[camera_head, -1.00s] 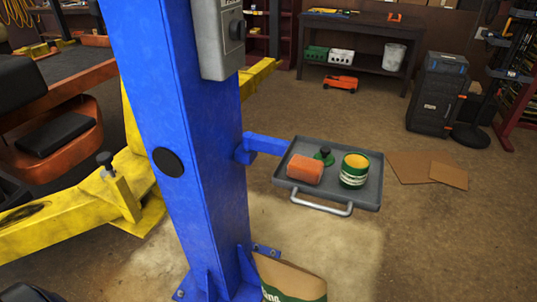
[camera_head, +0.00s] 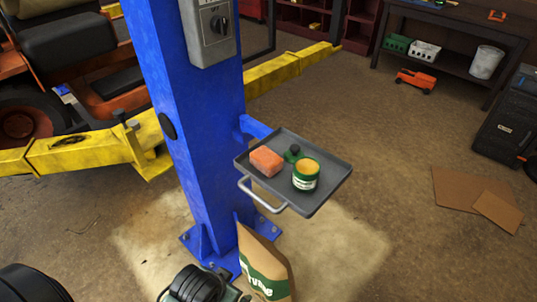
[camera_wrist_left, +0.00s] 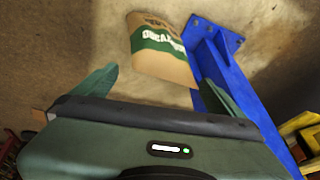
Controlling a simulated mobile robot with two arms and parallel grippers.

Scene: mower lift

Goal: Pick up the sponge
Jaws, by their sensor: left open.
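The sponge (camera_head: 266,161) is an orange block lying on the left part of a grey tray (camera_head: 325,188). The tray has a front handle and sits on a blue arm fixed to the post. My left gripper (camera_wrist_left: 158,78) shows in the left wrist view, with its two green fingers spread and nothing between them. It points down toward the floor near the post's foot. A dark green and black part of my left arm shows at the bottom of the head view, well below the tray. The fingers are not clear there. My right gripper is not in view.
The blue post (camera_head: 200,130) rises left of the tray. A paper bag (camera_head: 262,262) stands below the tray.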

